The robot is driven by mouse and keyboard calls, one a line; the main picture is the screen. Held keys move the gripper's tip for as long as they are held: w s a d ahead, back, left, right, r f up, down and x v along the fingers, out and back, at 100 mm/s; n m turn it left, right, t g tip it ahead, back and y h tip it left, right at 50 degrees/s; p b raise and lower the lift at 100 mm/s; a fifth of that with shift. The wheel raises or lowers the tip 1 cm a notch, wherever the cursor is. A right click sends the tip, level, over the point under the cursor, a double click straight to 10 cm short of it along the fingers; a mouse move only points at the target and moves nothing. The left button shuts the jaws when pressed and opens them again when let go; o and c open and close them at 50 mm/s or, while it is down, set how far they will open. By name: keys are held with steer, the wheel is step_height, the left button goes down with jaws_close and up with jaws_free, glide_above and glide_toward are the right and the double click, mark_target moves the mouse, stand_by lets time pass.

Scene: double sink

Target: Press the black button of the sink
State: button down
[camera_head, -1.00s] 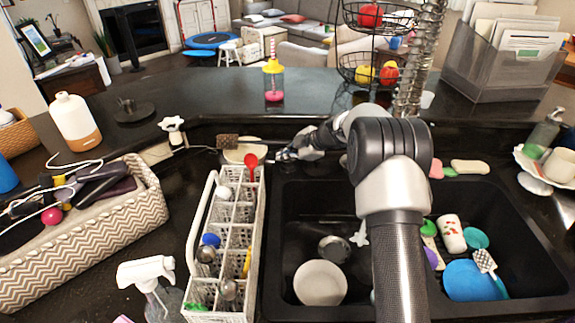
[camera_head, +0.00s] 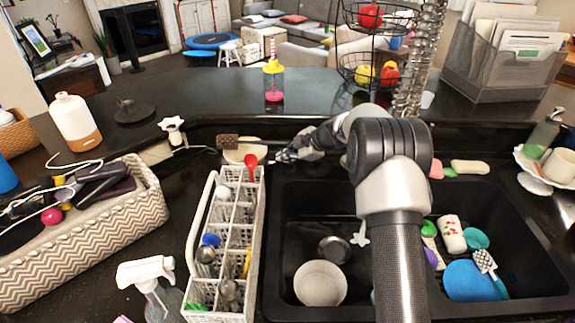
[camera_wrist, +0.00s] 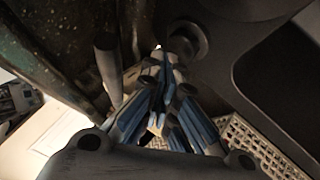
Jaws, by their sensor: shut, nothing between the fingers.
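The black sink (camera_head: 360,190) is at the right of the head view, behind and beside my arm. My gripper (camera_head: 281,157) is at the sink's back left corner, low over the dark counter. In the wrist view its fingers (camera_wrist: 160,62) are drawn together with nothing held. A round black piece (camera_wrist: 187,40), which looks like the button, stands just beyond and right of the fingertips. I cannot tell whether they touch it. The button cannot be made out in the head view.
A white utensil rack (camera_head: 191,253) with a red spoon (camera_head: 251,163) stands left of the sink, close to my gripper. A brush (camera_head: 228,142) lies behind it. The sink holds a white bowl (camera_head: 320,284) and a blue plate (camera_head: 470,281). A raised ledge runs behind.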

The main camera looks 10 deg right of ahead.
mark_target(287, 166)
steer(key=shift+f+b, duration=0.7)
steer(key=shift+b, duration=0.6)
steer(key=shift+r+b, duration=0.35)
steer(key=shift+r, duration=0.35)
steer(key=shift+r, duration=3)
